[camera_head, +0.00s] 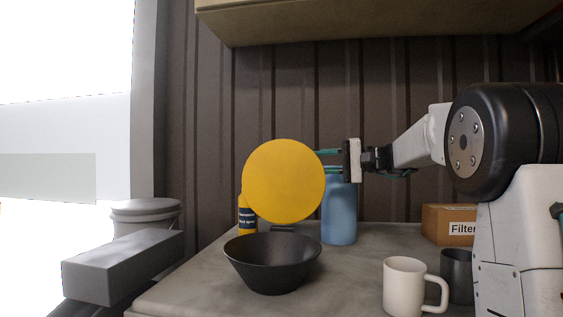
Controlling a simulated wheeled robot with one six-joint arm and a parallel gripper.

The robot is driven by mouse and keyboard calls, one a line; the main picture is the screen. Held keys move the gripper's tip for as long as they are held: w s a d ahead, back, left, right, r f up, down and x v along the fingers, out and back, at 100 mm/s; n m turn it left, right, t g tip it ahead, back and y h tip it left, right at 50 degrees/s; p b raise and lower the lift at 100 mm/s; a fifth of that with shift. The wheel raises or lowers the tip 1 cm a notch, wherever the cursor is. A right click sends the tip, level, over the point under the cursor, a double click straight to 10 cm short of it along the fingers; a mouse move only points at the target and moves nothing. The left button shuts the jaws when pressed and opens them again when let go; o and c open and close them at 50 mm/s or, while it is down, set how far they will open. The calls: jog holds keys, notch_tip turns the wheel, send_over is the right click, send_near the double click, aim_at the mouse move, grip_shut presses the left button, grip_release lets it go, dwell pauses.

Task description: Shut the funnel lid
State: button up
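The funnel (272,265) is a wide dark bowl on the grey bench. Its round yellow lid (283,181) stands upright at the back of the rim, above a small dark hinge (282,229), so the funnel is open. My gripper (325,161) reaches in from the right at the height of the lid's upper half. Its two teal fingers are spread one above the other with nothing seen between them. The fingertips are close to the lid's right edge; I cannot tell whether they touch it or are behind it.
A blue bottle (339,212) stands below my gripper. A yellow bottle with a dark label (246,216) is partly hidden behind the lid. A white mug (404,286), a dark mug (456,274) and a "Filter" box (447,225) stand at right on the bench (345,272).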

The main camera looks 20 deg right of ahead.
aim_at(287, 160)
jog(key=shift+a+r+y, duration=0.2)
jog(key=shift+a+y, duration=0.3)
jog(key=shift+a, duration=0.7)
jog(key=x, duration=0.7)
jog(key=shift+w+a, duration=0.1)
grip_shut()
